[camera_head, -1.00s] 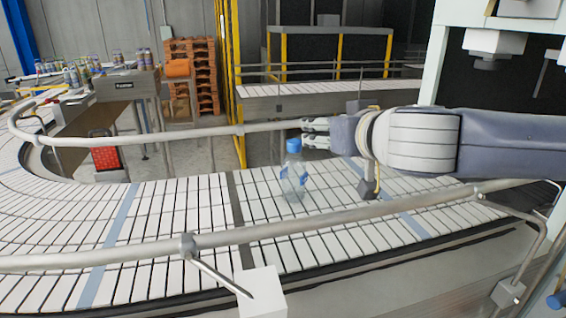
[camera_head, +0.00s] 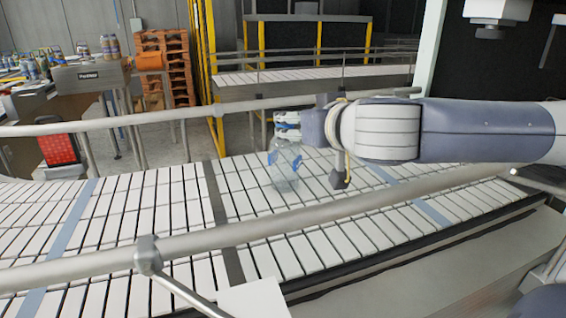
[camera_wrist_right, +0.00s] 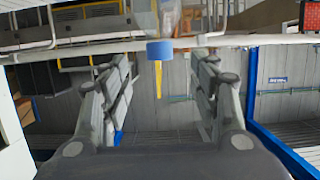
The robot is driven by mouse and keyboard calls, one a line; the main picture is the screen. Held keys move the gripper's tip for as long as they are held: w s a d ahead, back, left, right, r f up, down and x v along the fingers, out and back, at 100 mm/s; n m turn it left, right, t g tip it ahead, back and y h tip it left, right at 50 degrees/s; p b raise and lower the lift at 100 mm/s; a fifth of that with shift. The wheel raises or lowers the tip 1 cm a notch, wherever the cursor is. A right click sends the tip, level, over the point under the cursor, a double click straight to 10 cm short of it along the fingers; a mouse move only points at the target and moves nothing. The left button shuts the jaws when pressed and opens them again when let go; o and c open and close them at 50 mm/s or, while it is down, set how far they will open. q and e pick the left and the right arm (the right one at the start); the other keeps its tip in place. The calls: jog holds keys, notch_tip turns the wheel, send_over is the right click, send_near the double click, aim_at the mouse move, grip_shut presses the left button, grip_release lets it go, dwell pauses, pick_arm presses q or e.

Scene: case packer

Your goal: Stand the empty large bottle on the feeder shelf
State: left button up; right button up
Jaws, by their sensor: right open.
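A clear large bottle with blue label patches (camera_head: 286,168) stands upright on the white slatted conveyor. My right gripper (camera_head: 285,124) is at the bottle's neck and hides its cap in the head view. In the right wrist view, which is turned over, the blue cap (camera_wrist_right: 160,50) sits between the spread fingers of my right gripper (camera_wrist_right: 163,66). The fingers are open, with gaps at both sides of the cap. My left gripper is not in view. A metal shelf with a small dark sign (camera_head: 90,76) at the back left holds several cans or bottles; I cannot surely read the sign.
The conveyor (camera_head: 120,228) runs across the front, with a near guard rail (camera_head: 330,214) and a far rail (camera_head: 150,118). A red crate (camera_head: 58,150) and stacked pallets (camera_head: 165,72) stand behind. The belt left of the bottle is clear.

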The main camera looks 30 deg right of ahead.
jog(key=a+x, duration=0.1)
jog(key=x, duration=0.3)
jog(key=p, duration=0.3)
send_over(285, 153)
jog(key=w+d, duration=0.2)
jog(key=w, duration=0.1)
jog(key=shift+s+a+f, duration=0.1)
jog(key=shift+s+f, duration=0.15)
jog(key=shift+f, duration=0.35)
jog(key=shift+w+f, duration=0.1)
jog(key=shift+w, duration=0.1)
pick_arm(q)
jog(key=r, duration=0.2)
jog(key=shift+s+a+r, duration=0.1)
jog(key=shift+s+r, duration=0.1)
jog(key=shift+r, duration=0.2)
pick_arm(e)
jog(key=c, duration=1.1)
